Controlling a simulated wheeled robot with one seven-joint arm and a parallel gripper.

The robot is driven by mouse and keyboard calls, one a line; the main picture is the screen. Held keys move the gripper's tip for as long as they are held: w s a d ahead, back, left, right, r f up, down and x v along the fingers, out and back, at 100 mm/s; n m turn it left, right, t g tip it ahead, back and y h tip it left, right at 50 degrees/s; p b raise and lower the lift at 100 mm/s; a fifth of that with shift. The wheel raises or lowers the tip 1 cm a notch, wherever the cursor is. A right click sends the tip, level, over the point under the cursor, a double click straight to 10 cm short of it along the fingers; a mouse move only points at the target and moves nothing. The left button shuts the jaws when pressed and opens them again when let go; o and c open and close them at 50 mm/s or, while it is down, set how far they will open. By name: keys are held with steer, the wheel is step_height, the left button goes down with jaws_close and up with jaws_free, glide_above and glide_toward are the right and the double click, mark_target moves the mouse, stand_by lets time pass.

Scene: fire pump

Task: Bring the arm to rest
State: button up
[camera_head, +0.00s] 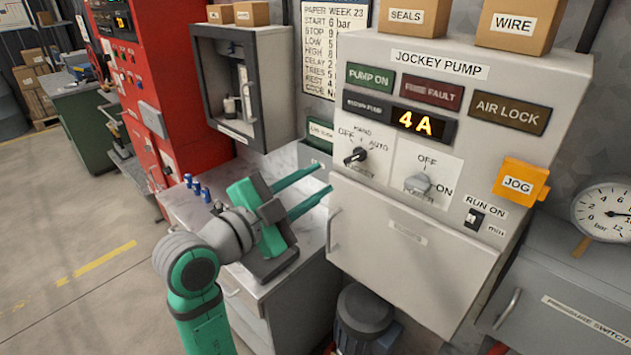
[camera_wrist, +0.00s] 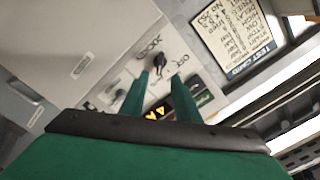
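My gripper (camera_head: 325,178) is in the middle of the head view, held above the marble-look counter in front of the jockey pump panel (camera_head: 385,68). Its two green fingers are parted, with nothing visible between them, and point toward the panel's left side. In the wrist view, my gripper (camera_wrist: 160,78) also shows a gap between the fingers. The black selector knob (camera_wrist: 162,64) appears just beyond the fingertips there. The head view shows that knob (camera_head: 355,156) up and right of the fingers, apart from them, pointing toward the right.
A grey open-fronted wall box (camera_head: 254,75) hangs behind my gripper. The counter (camera_head: 190,207) carries several blue-topped items. The pump panel's lower door (camera_head: 400,250) is right of my gripper. A motor (camera_head: 362,315) sits below. Open floor (camera_head: 60,225) lies to the left.

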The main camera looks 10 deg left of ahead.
step_height(320, 180, down, 10)
steer(key=w+n+t+y, duration=0.2)
steer(key=n, duration=0.4)
steer(key=s+d+f+n+y, duration=0.2)
steer(key=s+f+n+y, duration=0.25)
steer(key=f, duration=0.75)
steer(key=s+d+f+n+y, duration=0.1)
steer(key=s+f+n+y, duration=0.2)
steer(key=s+f+n, duration=0.55)
steer(key=s+d+f+y, duration=0.2)
steer(key=s+f, duration=0.8)
steer(key=s, duration=0.2)
steer(key=s+d+r+m+g, duration=0.1)
steer(key=s, duration=1.5)
steer(key=shift+s+d+m+h, duration=0.15)
steer(key=shift+d+m+h, duration=0.1)
steer(key=shift+m+h, duration=0.2)
